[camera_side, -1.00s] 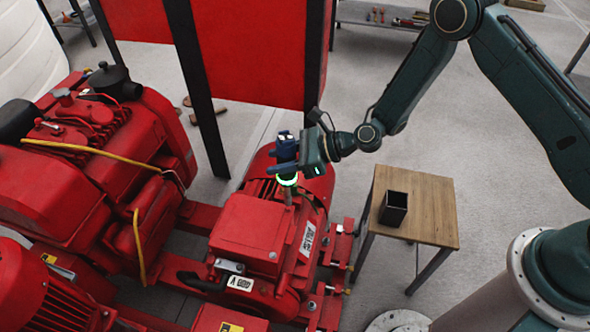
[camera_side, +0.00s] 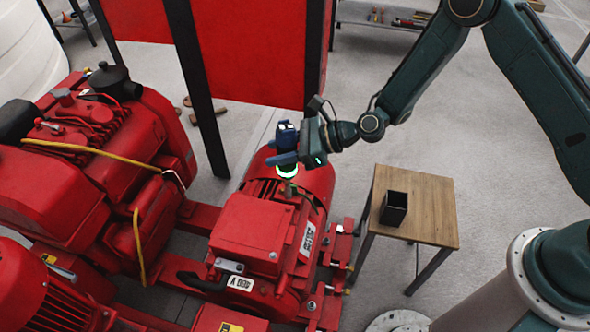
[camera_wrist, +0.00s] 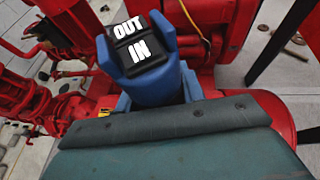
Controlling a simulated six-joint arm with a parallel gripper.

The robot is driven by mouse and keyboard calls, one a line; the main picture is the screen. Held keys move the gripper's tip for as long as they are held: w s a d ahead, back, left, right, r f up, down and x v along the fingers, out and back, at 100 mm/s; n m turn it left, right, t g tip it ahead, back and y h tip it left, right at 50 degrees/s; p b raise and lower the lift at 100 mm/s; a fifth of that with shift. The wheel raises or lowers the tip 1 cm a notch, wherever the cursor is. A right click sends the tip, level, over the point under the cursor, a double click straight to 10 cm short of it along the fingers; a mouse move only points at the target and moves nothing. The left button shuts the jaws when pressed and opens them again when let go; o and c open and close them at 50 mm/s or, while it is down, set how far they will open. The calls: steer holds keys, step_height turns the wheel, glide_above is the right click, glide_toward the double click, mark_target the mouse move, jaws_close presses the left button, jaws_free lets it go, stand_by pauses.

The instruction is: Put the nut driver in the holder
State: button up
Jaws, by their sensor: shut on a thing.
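The nut driver (camera_side: 286,136) is a blue tool with a glowing green-white ring and a short shaft pointing down. My gripper (camera_side: 285,158) is shut on its body and holds it roughly upright above the red motor. In the wrist view the nut driver (camera_wrist: 150,88) shows its dark top with "OUT" and "IN" buttons. Whether the shaft's tip touches anything on the motor is hard to tell. The holder (camera_side: 393,209) is a black, open-topped box that looks empty. It stands on a small wooden table to the right, apart from my gripper.
The red motor (camera_side: 250,232) lies directly under the nut driver. A red panel on dark posts (camera_side: 202,95) stands just behind. The wooden table (camera_side: 432,205) is otherwise bare. Open floor lies between the motor and the table. A red engine (camera_side: 75,190) fills the left.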

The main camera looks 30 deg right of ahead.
steer(key=shift+d+f, duration=0.1)
steer(key=shift+d, duration=0.55)
steer(key=s+d+m+t+h, duration=0.1)
steer(key=s+d+m, duration=0.1)
steer(key=d, duration=0.8)
steer(key=s+d+f+m+t+h, duration=0.1)
steer(key=s+d, duration=0.4)
steer(key=d, duration=0.6)
steer(key=s+d+m+t+h, duration=0.2)
steer(key=s+d+m+h, duration=0.1)
steer(key=d, duration=0.7)
steer(key=shift+s+d+f+t, duration=0.2)
steer(key=shift+s+f+t, duration=0.1)
steer(key=shift+s+t, duration=0.1)
steer(key=shift+f, duration=0.1)
step_height(320, 180, down, 16)
steer(key=shift+w+f, duration=0.1)
steer(key=shift+f, duration=1.95)
